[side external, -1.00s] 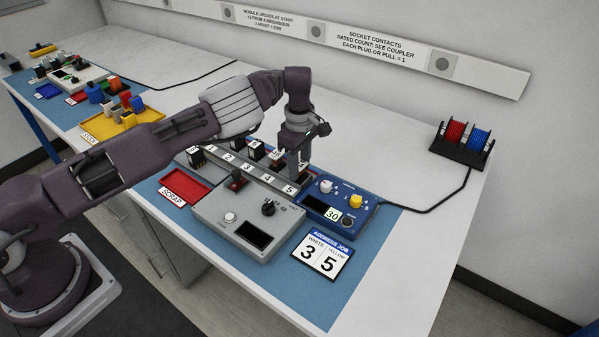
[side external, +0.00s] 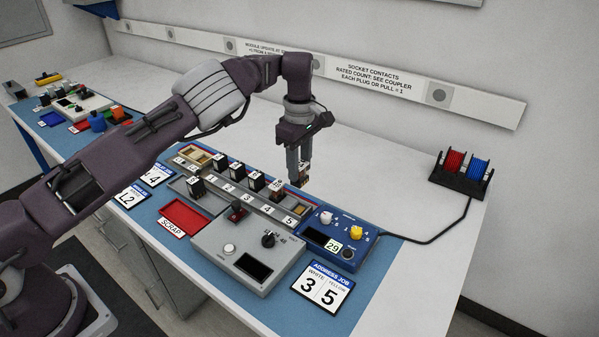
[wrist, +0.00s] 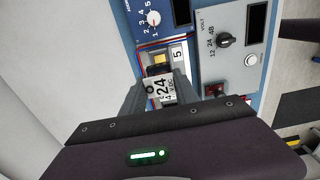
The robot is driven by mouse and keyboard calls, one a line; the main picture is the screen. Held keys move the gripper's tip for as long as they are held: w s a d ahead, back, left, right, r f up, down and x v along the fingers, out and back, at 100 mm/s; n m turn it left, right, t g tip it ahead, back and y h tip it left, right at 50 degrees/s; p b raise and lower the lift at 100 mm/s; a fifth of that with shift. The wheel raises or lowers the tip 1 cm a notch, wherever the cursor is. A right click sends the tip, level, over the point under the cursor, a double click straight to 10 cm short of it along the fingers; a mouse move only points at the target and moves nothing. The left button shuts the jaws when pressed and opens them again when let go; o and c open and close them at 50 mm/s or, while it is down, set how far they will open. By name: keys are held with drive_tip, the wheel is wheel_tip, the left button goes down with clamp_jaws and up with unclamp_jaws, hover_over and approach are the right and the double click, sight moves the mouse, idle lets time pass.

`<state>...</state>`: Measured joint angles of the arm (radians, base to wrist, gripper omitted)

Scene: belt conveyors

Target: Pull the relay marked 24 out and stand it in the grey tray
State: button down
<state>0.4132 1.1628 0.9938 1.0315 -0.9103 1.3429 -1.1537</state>
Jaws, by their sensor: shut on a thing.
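My gripper (side external: 299,178) is shut on a relay and holds it in the air above the far end of the socket rail (side external: 250,200), near the position labelled 5. In the wrist view the relay (wrist: 160,88) sits between my fingers and its label reads 24. Several dark relays (side external: 256,180) stand in the row behind labels 1 to 4. A shallow grey tray (side external: 177,186) appears at the rail's left end, partly beside a black relay (side external: 195,187); its inside is hard to make out.
A red SCRAP tray (side external: 184,217) lies left of the grey voltage box (side external: 248,250). A card (side external: 323,287) reads 3 5. A tan compartment box (side external: 195,157) stands behind. The white bench at right is mostly clear.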

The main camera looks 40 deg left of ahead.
drive_tip(key=s+a+f, duration=0.1)
drive_tip(key=s+a, duration=0.3)
drive_tip(key=a, duration=0.8)
drive_tip(key=s+a+f, duration=0.1)
drive_tip(key=s+a, duration=0.3)
drive_tip(key=a, duration=0.8)
drive_tip(key=s+a+f, duration=0.1)
drive_tip(key=s+a, duration=0.3)
drive_tip(key=a, duration=0.8)
drive_tip(key=shift+w+d+f, duration=0.1)
drive_tip(key=shift+w+f, duration=0.05)
drive_tip(key=shift+f, duration=1.55)
drive_tip(key=shift+w+d+f, duration=0.1)
drive_tip(key=shift+f, duration=1.6)
drive_tip(key=shift+f, duration=0.35)
drive_tip(key=c, duration=0.9)
unclamp_jaws()
drive_tip(key=shift+o, duration=0.4)
drive_tip(key=o, duration=0.4)
